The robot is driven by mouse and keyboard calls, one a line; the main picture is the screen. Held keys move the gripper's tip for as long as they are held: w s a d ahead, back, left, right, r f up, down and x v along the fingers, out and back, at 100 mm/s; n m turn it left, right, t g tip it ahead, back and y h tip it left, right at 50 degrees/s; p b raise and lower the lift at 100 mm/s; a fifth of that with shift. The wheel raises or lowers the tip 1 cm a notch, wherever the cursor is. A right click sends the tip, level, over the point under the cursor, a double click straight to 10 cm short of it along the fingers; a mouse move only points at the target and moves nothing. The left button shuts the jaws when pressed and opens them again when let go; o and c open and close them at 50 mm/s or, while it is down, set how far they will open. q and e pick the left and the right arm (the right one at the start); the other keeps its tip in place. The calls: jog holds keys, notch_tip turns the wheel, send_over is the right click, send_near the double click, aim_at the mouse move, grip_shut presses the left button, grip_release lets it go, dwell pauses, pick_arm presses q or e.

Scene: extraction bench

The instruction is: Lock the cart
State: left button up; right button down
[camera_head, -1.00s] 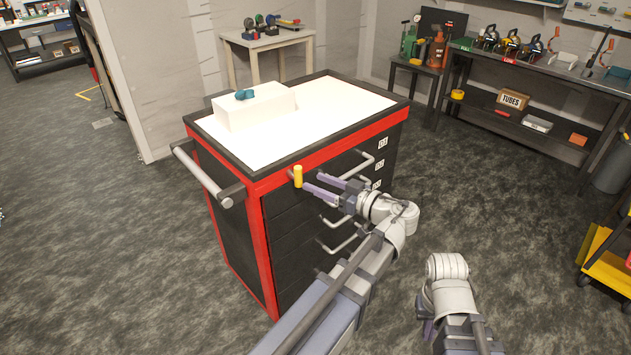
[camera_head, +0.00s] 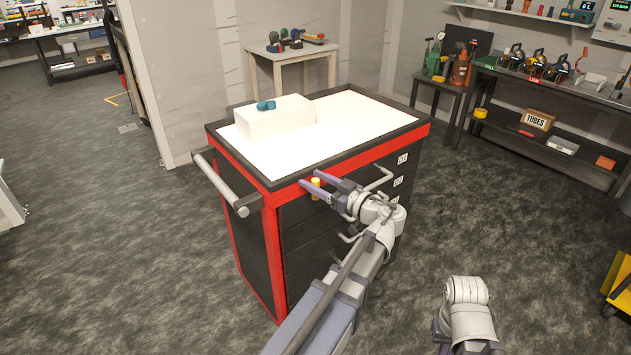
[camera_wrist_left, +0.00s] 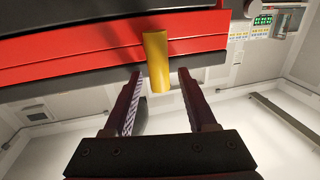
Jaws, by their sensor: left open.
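The cart (camera_head: 232,225) is a black and red drawer cabinet with a white top. A yellow cylindrical lock piece (camera_head: 316,188) sticks out of its front, just under the red top band near the left corner. It also shows in the left wrist view (camera_wrist_left: 156,62), ahead of the fingertips and between their lines. My left gripper (camera_head: 322,188) is open at the lock piece, one finger on either side of it in the head view. In the left wrist view, the gripper (camera_wrist_left: 158,75) shows gaps beside the yellow piece. My right gripper is out of view; only part of that arm shows.
A white box (camera_head: 275,120) with a teal object (camera_head: 265,105) on it stands on the cart top. A grey side handle (camera_head: 222,182) juts out at the left. Drawer handles (camera_head: 378,180) stick out beside my left wrist. Shelves (camera_head: 540,125) stand at the right; open floor surrounds the cart.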

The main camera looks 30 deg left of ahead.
pick_arm(q)
grip_shut()
dwell(0.5)
